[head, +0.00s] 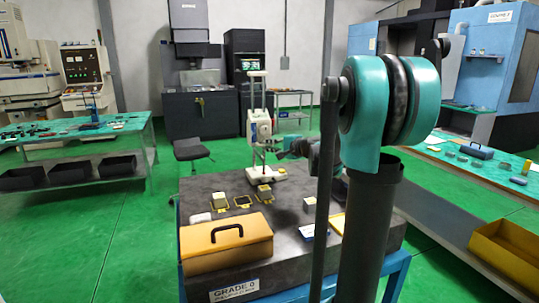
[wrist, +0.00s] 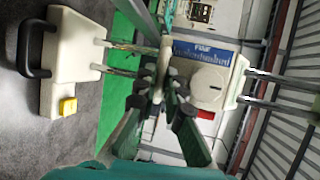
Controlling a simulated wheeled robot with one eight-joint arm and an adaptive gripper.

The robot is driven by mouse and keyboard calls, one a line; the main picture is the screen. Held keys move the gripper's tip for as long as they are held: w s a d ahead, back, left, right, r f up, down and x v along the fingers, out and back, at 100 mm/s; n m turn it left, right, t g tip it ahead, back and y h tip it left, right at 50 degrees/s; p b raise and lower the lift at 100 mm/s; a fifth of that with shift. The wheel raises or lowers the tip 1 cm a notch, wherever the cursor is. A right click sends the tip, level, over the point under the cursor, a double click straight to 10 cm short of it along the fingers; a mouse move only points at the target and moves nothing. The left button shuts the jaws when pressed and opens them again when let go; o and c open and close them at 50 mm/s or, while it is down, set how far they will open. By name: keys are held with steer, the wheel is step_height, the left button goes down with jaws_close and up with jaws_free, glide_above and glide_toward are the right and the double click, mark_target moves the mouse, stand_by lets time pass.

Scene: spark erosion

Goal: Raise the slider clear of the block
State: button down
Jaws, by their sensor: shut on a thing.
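The height gauge has a white slider (head: 261,127) on upright columns on the dark surface plate. In the wrist view the slider (wrist: 210,88) shows its blue label, and the gauge's cream base (wrist: 78,45) lies at the left with bare rods between them. My gripper (head: 284,153) is at the slider's right in the head view. In the wrist view my gripper (wrist: 160,82) is shut on a part of the slider, mostly hidden by the fingers.
An orange case (head: 226,244) with a dark handle lies on the front of the surface plate (head: 300,275). Several small yellow-edged pieces sit behind it. A stool (head: 190,150) stands behind the plate. Green floor lies open at the left.

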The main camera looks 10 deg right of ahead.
steer(key=shift+r, duration=0.15)
steer(key=c, duration=1.9)
jaws_free()
steer(key=shift+s+d, duration=0.1)
steer(key=v, duration=1.1)
steer(key=shift+s+d+r, duration=0.15)
steer(key=shift+s+d, duration=0.1)
steer(key=shift+s, duration=0.05)
